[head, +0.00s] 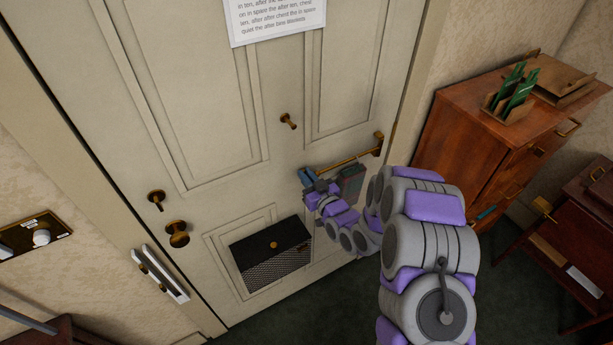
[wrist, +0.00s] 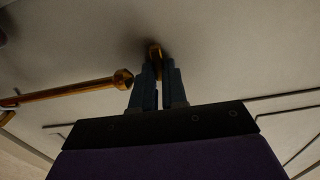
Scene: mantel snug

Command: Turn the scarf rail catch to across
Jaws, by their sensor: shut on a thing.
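The brass scarf rail (head: 350,160) is mounted on the cream panelled door, and in the wrist view its bar (wrist: 70,91) comes in from the left and ends in a knob. The catch (wrist: 155,50) is a small brass piece just beyond that knob, mostly hidden by my fingers. My gripper (wrist: 157,70) is shut on the catch, with its blue fingers on either side of it. In the head view my gripper (head: 307,177) is at the rail's left end, against the door, and hides the catch there. I cannot tell which way the catch is turned.
A brass peg (head: 288,121) is above the gripper. A dark mesh vent (head: 272,262) is low on the door, and a brass door knob (head: 178,233) is at left. A wooden cabinet (head: 480,135) with a letter rack (head: 507,100) stands at right.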

